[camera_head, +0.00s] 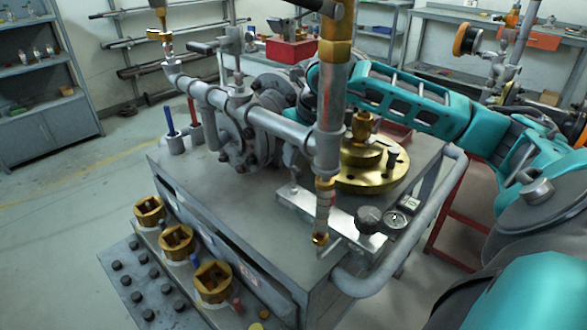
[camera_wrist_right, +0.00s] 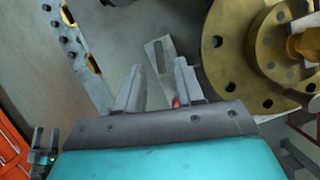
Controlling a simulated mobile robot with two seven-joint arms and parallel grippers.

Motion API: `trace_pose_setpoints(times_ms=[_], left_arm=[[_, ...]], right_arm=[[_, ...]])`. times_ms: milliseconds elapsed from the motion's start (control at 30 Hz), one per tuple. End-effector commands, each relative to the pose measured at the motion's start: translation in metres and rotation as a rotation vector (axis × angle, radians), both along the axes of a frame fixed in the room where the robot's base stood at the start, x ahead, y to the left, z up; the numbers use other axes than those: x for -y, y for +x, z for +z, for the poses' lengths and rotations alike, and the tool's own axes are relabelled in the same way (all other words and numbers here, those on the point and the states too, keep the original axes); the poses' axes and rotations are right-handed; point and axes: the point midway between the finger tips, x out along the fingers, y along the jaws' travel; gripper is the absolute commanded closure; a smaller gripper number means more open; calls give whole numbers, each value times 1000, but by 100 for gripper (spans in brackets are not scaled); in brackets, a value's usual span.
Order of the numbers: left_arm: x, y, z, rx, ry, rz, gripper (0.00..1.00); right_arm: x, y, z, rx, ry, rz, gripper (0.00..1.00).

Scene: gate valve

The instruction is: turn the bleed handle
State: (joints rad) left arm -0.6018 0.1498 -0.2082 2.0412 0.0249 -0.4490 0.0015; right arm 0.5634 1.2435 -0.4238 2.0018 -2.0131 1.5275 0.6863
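A steel vertical pipe (camera_head: 331,110) stands in front of the gate valve (camera_head: 245,125) on a grey cart. A slim bleed fitting (camera_head: 324,203) with brass ends hangs below the pipe, and a small silver lever shows by its lower end. I cannot tell for sure which part is the bleed handle. My right arm reaches in from the right, and its hand is mostly hidden behind the vertical pipe. In the wrist view my right gripper (camera_wrist_right: 158,86) is open, with a clear gap between its fingers. A small red part (camera_wrist_right: 176,102) shows beside one finger. My left gripper is not in view.
A brass flange (camera_head: 372,170) sits on the cart under my right arm. A black knob (camera_head: 369,219) and a gauge (camera_head: 396,220) are at the cart's front right, by a curved rail (camera_head: 405,242). Several brass sockets (camera_head: 177,242) line the left side. The floor at left is clear.

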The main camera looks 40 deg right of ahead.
Motion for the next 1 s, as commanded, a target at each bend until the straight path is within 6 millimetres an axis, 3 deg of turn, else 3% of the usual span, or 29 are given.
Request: trace_pose_setpoints(times_ms=[100,300,700,1000], left_arm=[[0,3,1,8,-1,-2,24],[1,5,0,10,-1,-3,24],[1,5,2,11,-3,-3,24],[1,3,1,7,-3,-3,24]], right_arm=[[1,9,-24,-4,3,0,63],[3,18,-46,-2,0,1,63],[3,21,-53,-1,0,1,63],[3,21,-53,-1,0,1,91]])
